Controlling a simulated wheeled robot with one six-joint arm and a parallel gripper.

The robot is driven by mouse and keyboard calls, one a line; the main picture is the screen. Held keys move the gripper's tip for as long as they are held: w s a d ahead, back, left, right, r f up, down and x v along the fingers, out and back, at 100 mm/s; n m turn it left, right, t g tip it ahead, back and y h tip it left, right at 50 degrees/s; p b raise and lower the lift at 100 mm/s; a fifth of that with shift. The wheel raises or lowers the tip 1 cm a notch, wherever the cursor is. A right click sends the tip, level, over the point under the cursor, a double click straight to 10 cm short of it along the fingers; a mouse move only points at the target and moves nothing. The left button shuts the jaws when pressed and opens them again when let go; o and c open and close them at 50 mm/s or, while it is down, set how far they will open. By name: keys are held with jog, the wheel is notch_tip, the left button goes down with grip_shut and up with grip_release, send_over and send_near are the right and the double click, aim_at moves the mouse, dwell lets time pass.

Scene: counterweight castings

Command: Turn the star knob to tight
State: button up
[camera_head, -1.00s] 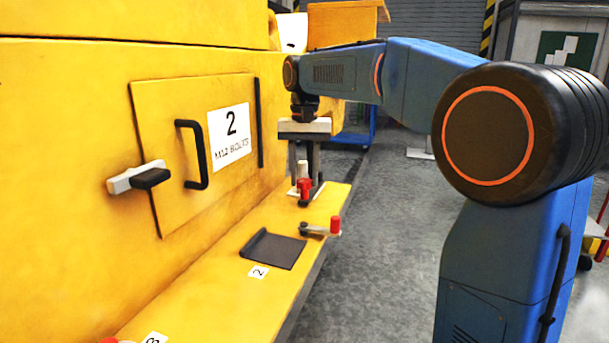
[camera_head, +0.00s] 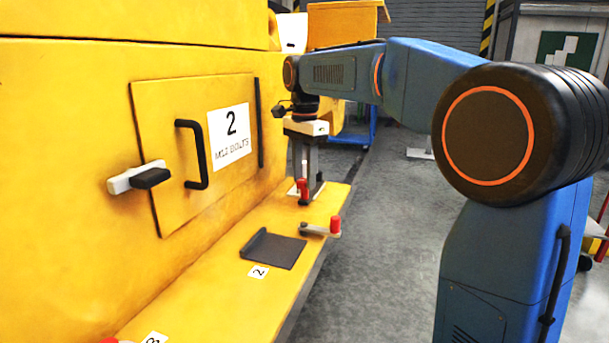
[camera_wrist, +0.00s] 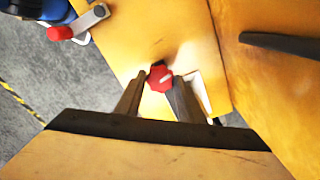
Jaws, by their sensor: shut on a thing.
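The star knob (camera_wrist: 160,77) is red with a pale mark on its top, and it sits on the yellow ledge. In the wrist view it lies between the two fingers of my gripper (camera_wrist: 159,88), which is shut on it. In the head view the red knob (camera_head: 303,190) shows at the lower end of my gripper (camera_head: 306,180), which points straight down. The fingers hide part of the knob and its base. I cannot tell from these views how tight the knob is.
A lever with a red grip (camera_head: 335,225) stands on the ledge nearby; it also shows in the wrist view (camera_wrist: 60,33). A dark plate (camera_head: 275,250) lies closer. The yellow wall has a door marked 2 (camera_head: 190,205) with a black handle (camera_head: 203,155). Right of the ledge is open floor.

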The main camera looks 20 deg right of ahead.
aim_at(305, 180)
jog(key=shift+m, duration=0.6)
jog(key=o, duration=1)
jog(key=shift+o, duration=0.2)
notch_tip(305, 180, up, 18)
jog(key=shift+f, duration=0.25)
